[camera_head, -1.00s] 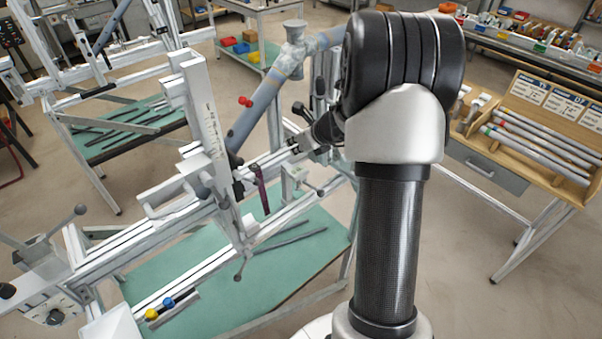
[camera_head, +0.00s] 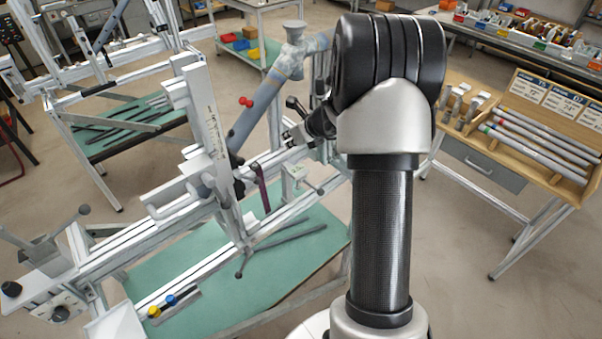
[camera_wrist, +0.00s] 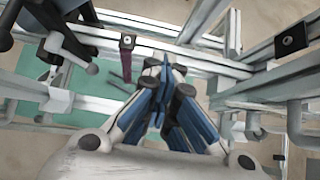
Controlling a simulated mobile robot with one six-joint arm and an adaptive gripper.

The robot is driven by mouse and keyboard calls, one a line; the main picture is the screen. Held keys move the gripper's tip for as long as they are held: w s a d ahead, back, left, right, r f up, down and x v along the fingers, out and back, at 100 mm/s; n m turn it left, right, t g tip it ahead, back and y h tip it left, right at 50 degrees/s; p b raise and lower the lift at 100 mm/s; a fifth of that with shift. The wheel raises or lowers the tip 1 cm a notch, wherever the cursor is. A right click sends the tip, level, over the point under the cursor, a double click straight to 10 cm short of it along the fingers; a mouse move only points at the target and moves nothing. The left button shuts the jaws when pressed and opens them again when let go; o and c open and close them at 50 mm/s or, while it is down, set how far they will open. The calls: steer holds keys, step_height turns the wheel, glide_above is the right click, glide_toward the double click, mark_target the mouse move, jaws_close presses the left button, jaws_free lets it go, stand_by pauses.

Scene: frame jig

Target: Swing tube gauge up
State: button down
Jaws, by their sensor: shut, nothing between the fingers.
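A narrow maroon strip (camera_head: 262,188), which I take to be the tube gauge, hangs down from a dark block on the frame jig's rail. It also shows in the wrist view (camera_wrist: 126,62), to the left of my fingertips. My gripper (camera_wrist: 163,75) has blue and black fingers, is shut and empty, and points toward the jig rails. A gap shows in the picture between the strip and the fingers; their distance in depth is unclear. In the head view my gripper is largely hidden among the jig parts and my wrist.
The aluminium jig rails (camera_head: 120,240) and an upright with a scale (camera_head: 211,125) crowd the space around the strip. A grey-blue tube (camera_head: 260,108) slants behind them. A green shelf (camera_head: 215,265) lies below. A wooden tube rack (camera_head: 535,130) stands at right, with open floor before it.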

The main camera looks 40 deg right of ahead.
steer(key=shift+w+a+r+p, duration=0.1)
steer(key=shift+w+p, duration=0.5)
steer(key=shift+w, duration=0.55)
steer(key=shift+w+a+p, duration=0.1)
steer(key=shift+w+p, duration=0.5)
steer(key=shift+w, duration=0.55)
steer(key=shift+w, duration=0.15)
steer(key=shift+w+a+f+p, duration=0.1)
steer(key=shift+w+f+p, duration=0.15)
steer(key=shift+w, duration=0.25)
steer(key=shift+w+f+p, duration=0.1)
steer(key=shift+w+p, duration=0.15)
steer(key=shift+w, duration=0.25)
steer(key=c, duration=2.3)
jaws_free()
